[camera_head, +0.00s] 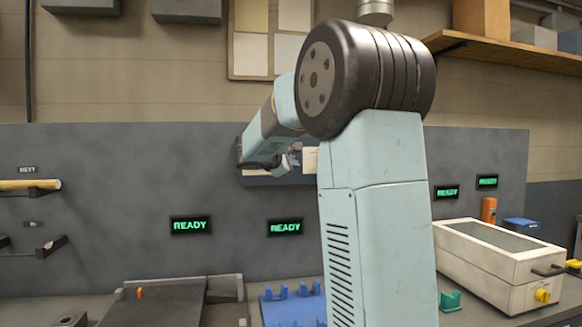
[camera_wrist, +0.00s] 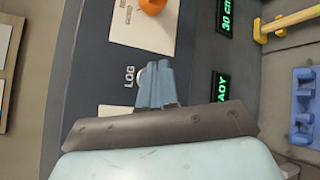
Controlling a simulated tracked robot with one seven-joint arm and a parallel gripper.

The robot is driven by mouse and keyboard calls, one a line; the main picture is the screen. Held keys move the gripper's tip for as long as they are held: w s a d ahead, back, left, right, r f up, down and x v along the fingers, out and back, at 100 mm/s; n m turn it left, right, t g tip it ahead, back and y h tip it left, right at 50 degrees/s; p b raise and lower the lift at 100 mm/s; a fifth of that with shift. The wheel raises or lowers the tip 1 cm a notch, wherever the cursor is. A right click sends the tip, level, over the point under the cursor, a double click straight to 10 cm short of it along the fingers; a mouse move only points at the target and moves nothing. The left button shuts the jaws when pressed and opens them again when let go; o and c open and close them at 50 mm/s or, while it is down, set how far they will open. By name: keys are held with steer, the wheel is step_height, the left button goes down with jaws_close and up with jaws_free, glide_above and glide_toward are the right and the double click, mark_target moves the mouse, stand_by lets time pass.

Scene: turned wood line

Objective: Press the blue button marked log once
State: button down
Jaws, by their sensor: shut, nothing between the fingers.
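My gripper (camera_wrist: 155,84) is shut and empty, its blue-grey fingers together in front of a dark panel (camera_wrist: 95,70). The white label LOG (camera_wrist: 130,77) is on that panel, just left of the fingertips. A pale, rounded edge shows between the label and the fingers; the blue button itself cannot be made out and seems hidden behind them. I cannot tell whether the fingertips touch anything. In the head view my gripper (camera_head: 288,161) is at the panel on the grey back wall, partly hidden by my arm.
An orange knob-like thing (camera_wrist: 152,5) sits on a white card (camera_wrist: 146,30) above the fingers. Lit green READY displays (camera_head: 191,226) line the wall. A blue rack (camera_head: 293,306) and a cream box (camera_head: 495,263) stand on the bench below.

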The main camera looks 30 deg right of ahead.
steer(key=shift+s+a, duration=0.1)
steer(key=shift+s, duration=0.2)
steer(key=shift+s, duration=0.1)
steer(key=s, duration=0.2)
steer(key=s+a, duration=0.1)
steer(key=s, duration=0.1)
steer(key=shift+s+a, duration=0.15)
steer(key=shift+s, duration=0.2)
stand_by(0.8)
steer(key=s+a+f+m+y, duration=0.4)
steer(key=s+a+f, duration=0.2)
steer(key=s, duration=0.4)
steer(key=s+a+f+m+g+y, duration=0.1)
steer(key=s+a+f+m+y, duration=0.3)
steer(key=s, duration=0.7)
steer(key=s+a+f+m+g+y, duration=0.1)
steer(key=s+a+f+m+y, duration=0.3)
steer(key=s+a+f, duration=0.4)
steer(key=s+a+y, duration=0.1)
steer(key=s+a, duration=0.1)
steer(key=s, duration=0.1)
steer(key=shift+f, duration=0.15)
